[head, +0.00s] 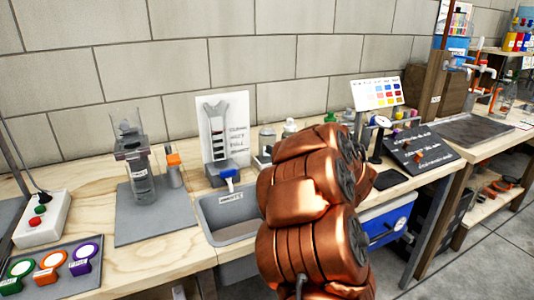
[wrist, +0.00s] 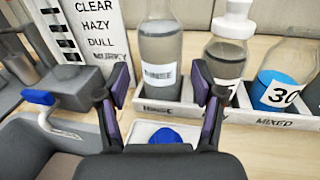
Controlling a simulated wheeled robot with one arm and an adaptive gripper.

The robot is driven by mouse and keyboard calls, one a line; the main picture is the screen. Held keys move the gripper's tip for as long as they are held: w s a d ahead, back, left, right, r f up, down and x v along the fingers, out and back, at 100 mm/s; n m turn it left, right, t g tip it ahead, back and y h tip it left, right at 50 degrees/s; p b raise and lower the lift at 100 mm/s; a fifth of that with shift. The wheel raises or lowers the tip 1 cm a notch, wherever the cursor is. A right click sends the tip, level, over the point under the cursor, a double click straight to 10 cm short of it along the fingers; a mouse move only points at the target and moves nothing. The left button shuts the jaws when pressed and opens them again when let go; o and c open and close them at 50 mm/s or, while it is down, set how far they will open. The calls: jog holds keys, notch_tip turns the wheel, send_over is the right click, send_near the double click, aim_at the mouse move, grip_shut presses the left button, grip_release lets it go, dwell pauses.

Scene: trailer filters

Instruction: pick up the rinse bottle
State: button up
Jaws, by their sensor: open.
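The rinse bottle (wrist: 160,48) is a clear, greyish bottle with a white label reading RINSE. It stands upright in a pale rack (wrist: 182,115) whose front is marked to match. Its top is cut off in the wrist view. My gripper (wrist: 160,82) is open and empty, with purple-padded fingers to the left and right of the bottle's line. The fingertips appear in front of the bottle, and I see no contact. In the head view my copper arm hides the gripper, and a bottle (head: 267,138) shows just left of the arm; I cannot read its label there.
A white-capped bottle (wrist: 226,62) and a bottle marked 30 with blue at its base (wrist: 290,72) stand to the right. A clarity chart (wrist: 98,25) is at left. A grey sink (head: 228,217) is set into the bench.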

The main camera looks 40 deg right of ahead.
aim_at(267, 140)
jog(key=shift+w, duration=0.6)
jog(key=shift+w+d+f+p, duration=0.1)
jog(key=shift+w+d, duration=0.1)
jog(key=shift+w, duration=0.85)
jog(key=shift+w+d+f+p, duration=0.1)
jog(key=shift+w+d, duration=0.15)
jog(key=shift+w, duration=0.85)
jog(key=shift+w+d+p, duration=0.1)
jog(key=shift+w+d, duration=0.1)
jog(key=shift+w, duration=0.85)
jog(key=shift+c, duration=0.4)
jog(key=c, duration=1)
jog(key=shift+c, duration=0.3)
jog(key=shift+r, duration=0.2)
